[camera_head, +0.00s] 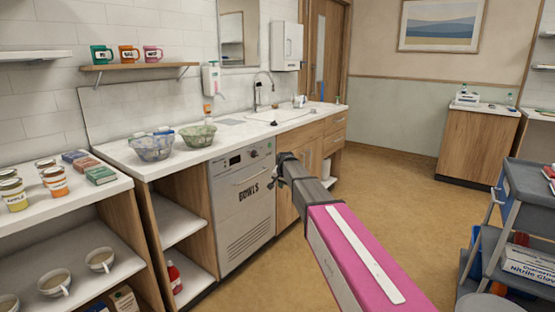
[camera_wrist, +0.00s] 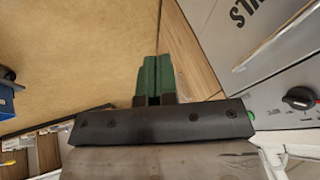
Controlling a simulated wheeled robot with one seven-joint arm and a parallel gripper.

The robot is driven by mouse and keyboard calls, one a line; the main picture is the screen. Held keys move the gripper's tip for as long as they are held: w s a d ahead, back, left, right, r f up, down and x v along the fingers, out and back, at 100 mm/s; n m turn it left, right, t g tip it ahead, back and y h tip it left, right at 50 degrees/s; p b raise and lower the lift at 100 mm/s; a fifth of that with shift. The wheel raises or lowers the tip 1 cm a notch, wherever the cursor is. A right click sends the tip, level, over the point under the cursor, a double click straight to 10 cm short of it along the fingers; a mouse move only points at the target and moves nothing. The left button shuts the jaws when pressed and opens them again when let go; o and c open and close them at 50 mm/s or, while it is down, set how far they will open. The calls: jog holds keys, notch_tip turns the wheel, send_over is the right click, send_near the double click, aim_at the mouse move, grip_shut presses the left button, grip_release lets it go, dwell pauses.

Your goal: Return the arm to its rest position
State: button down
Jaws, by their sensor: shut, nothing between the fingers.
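My arm, with a pink and grey link, reaches from the bottom right of the head view toward the bowl washer marked BOWLS (camera_head: 240,205). My gripper (camera_head: 274,184) is at its far end, in front of the washer's right side, and looks small there. In the wrist view my gripper (camera_wrist: 156,75) shows two green fingers side by side, shut with nothing between them. The washer front (camera_wrist: 270,50) with its handle and dark knob is at the right of that view, apart from the fingers. The floor lies beyond the fingertips.
Jars, boxes and cups fill the shelf unit (camera_head: 70,220) at left. A grey trolley (camera_head: 525,190) stands at right. The floor (camera_head: 400,180) between is clear.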

jog(key=s+d+f+n+g, duration=0.1)
jog(key=s+d+f, duration=0.4)
jog(key=s, duration=0.8)
jog(key=s+d+f+n+g, duration=0.2)
jog(key=s+d+f, duration=0.3)
jog(key=s, duration=0.9)
jog(key=s+d+f+n+g+h, duration=0.1)
jog(key=s+d+f, duration=0.4)
jog(key=s, duration=0.8)
jog(key=d+g, duration=0.1)
jog(key=d, duration=0.2)
jog(key=shift+s+f+n, duration=0.15)
jog(key=shift+f+n, duration=0.15)
jog(key=shift+n, duration=0.1)
